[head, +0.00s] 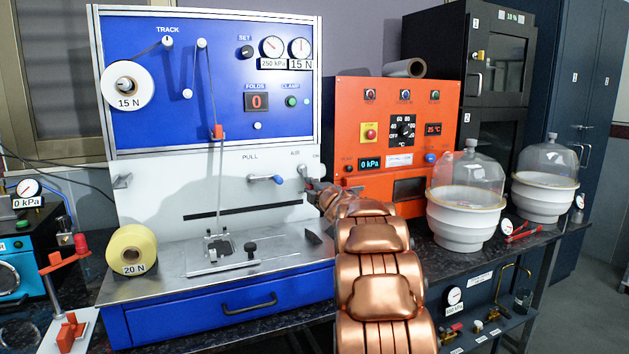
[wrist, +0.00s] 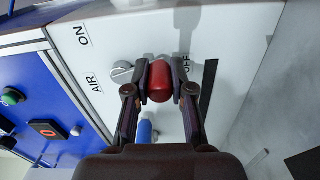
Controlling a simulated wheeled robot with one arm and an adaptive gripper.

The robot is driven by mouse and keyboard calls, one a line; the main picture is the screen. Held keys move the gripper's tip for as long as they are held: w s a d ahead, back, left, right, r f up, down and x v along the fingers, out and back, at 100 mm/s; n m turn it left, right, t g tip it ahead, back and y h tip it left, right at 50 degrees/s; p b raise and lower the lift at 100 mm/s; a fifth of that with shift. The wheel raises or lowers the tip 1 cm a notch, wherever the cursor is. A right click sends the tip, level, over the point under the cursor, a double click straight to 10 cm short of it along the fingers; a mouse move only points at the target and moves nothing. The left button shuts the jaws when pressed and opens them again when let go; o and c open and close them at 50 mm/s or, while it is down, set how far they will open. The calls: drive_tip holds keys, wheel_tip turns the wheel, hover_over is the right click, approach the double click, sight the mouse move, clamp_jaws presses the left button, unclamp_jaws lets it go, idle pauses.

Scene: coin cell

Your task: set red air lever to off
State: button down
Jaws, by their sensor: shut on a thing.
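The red air lever (wrist: 160,82) has a red grip and a grey round pivot (wrist: 122,72) on the pale panel. My gripper (wrist: 160,90) is shut on the red grip, one fingertip on each side. In the wrist view the lever reaches right from the pivot, on the side of the OFF label (wrist: 186,64). The ON label (wrist: 81,35) is up and left of the pivot. In the head view my gripper (head: 314,187) is at the panel's right edge below the AIR label (head: 295,154), and it hides the red grip.
A blue-handled lever (head: 266,179) sits on the panel just left of my gripper; its blue handle (wrist: 145,131) shows close below the fingers in the wrist view. The orange oven (head: 390,115) stands close on the right. A dark slot (head: 240,211) runs below.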

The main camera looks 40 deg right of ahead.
drive_tip(key=shift+w+a+m+p, duration=0.1)
drive_tip(key=shift+a+m+p, duration=0.25)
drive_tip(key=shift+m, duration=0.4)
drive_tip(key=shift+w+a+m+p, duration=0.1)
drive_tip(key=shift+a+m+p, duration=0.15)
drive_tip(key=shift+m+p, duration=0.35)
drive_tip(key=shift+f+m, duration=0.1)
drive_tip(key=shift+m, duration=0.15)
drive_tip(key=c, duration=1)
unclamp_jaws()
drive_tip(key=v, duration=1.2)
drive_tip(key=shift+a, duration=0.1)
